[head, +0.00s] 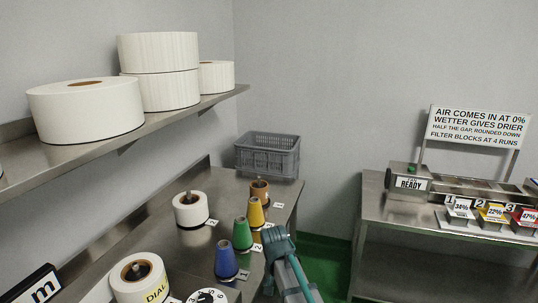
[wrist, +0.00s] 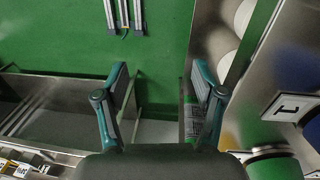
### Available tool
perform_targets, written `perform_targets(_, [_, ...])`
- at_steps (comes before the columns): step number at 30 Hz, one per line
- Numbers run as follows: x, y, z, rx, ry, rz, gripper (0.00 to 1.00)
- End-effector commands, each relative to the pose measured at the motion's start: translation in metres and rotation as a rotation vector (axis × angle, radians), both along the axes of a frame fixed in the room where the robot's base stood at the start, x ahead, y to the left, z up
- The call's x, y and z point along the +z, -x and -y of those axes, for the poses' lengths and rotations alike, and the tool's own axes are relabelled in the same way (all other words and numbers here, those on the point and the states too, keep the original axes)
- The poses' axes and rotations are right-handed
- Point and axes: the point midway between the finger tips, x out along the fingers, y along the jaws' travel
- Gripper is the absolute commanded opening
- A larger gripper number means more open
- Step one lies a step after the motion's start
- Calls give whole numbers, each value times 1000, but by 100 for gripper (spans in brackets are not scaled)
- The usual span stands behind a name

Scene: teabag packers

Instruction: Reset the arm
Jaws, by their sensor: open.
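My gripper (head: 277,238) shows teal at the bottom middle of the head view, beside the right edge of the left steel table (head: 232,186). In the wrist view my gripper (wrist: 160,80) has its two teal fingers spread wide apart. Nothing is between them except the view of the floor and the table edge below. It appears empty and apart from the cones. A green cone (head: 242,234), a yellow cone (head: 256,212) and a blue cone (head: 226,262) stand upright on the table to its left.
White rolls (head: 190,209) stand on the table, and large rolls (head: 86,107) sit on the wall shelf (head: 168,115). A grey crate (head: 267,154) is at the back. Green floor (head: 325,255) lies between.

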Motion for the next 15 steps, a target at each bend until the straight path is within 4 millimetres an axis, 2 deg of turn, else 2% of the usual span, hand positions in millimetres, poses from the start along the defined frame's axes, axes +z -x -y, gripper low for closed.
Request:
perform_targets(1, [-23,13,9,7,1,-27,69])
perform_targets(6, [-92,48,33,45,2,-109,69])
perform_targets(11, [-151,89,56,76,-5,-184,69])
perform_targets(15, [-198,130,75,101,-17,-250,69])
